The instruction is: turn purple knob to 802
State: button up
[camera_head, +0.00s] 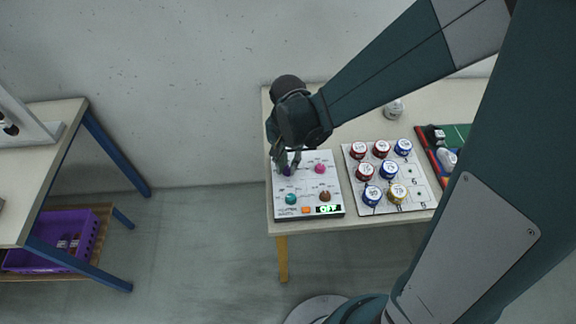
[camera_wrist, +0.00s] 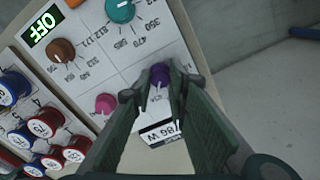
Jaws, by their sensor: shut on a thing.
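The purple knob (camera_wrist: 160,75) sits on a white control panel (camera_head: 309,185) at its upper left in the head view, where the knob (camera_head: 288,171) is partly covered by my gripper (camera_head: 287,163). In the wrist view my gripper (camera_wrist: 160,88) has one finger on either side of the knob and is shut on it. A pale pointer mark shows on the knob's side facing the wrist. The numbers around this knob are too small or hidden to read.
The panel also has a pink knob (camera_head: 320,168), a teal knob (camera_head: 291,198), a brown knob (camera_head: 325,196) and an orange button (camera_head: 305,210). A white plate with black lettering (camera_wrist: 160,132) shows between my fingers.

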aim_at(288, 168)
jog(key=m, duration=0.6)
jog(key=shift+b, duration=0.4)
jog(key=shift+m, duration=0.3)
jog(key=o, duration=0.9)
jog(key=shift+r, duration=0.2)
notch_tip(288, 168, up, 12)
jog(key=shift+f, duration=0.2)
dwell(0.5)
